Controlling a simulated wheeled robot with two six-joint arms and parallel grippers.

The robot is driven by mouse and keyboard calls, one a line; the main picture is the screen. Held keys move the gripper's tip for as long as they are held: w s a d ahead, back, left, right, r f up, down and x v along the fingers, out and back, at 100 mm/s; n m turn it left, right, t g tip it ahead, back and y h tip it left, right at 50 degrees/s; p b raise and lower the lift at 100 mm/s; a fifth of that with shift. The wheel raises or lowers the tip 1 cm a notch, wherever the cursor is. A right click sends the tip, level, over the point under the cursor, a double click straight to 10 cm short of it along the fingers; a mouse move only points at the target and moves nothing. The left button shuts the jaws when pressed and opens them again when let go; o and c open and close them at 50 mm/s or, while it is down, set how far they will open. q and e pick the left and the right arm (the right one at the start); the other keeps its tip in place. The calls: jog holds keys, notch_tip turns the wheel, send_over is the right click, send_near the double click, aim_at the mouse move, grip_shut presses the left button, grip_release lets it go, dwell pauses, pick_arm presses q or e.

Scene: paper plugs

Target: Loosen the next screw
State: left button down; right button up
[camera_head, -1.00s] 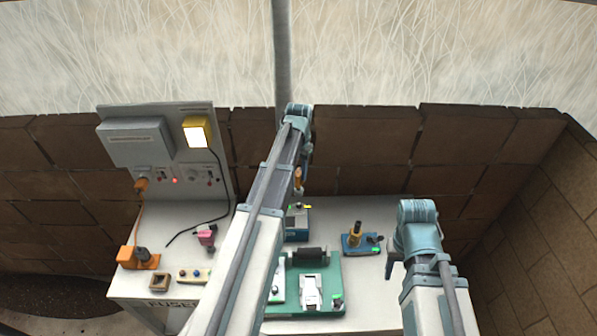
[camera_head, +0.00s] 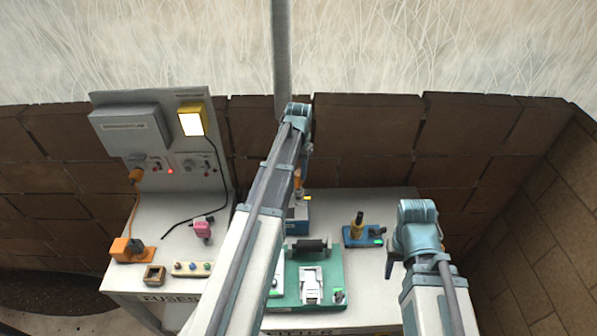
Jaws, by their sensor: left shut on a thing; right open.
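My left gripper (camera_head: 301,158) is at the far end of my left arm, above the blue block (camera_head: 299,222) at the back of the table. It is shut on an orange-handled tool (camera_head: 298,182) that points down toward the block. My arm hides part of the tool and block, so I cannot tell whether the tip touches anything. My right gripper (camera_head: 389,264) is open and empty at the table's right edge, with its fingers pointing down. No single screw can be made out at this size.
A green fixture (camera_head: 330,262) with a black roller and a white part is in front of the blue block. A blue stand (camera_head: 360,240) with a yellow-and-black tool is to its right. A grey panel (camera_head: 150,190) with a lit yellow lamp (camera_head: 192,121) is at left, with a pink item (camera_head: 203,229) nearby.

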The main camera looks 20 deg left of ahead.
pick_arm(q)
jog(key=m, duration=0.6)
jog(key=shift+m, duration=0.4)
jog(key=m, duration=1)
jog(key=shift+m, duration=0.4)
jog(key=m, duration=0.6)
jog(key=shift+f+b, duration=1.1)
jog(key=shift+f, duration=0.05)
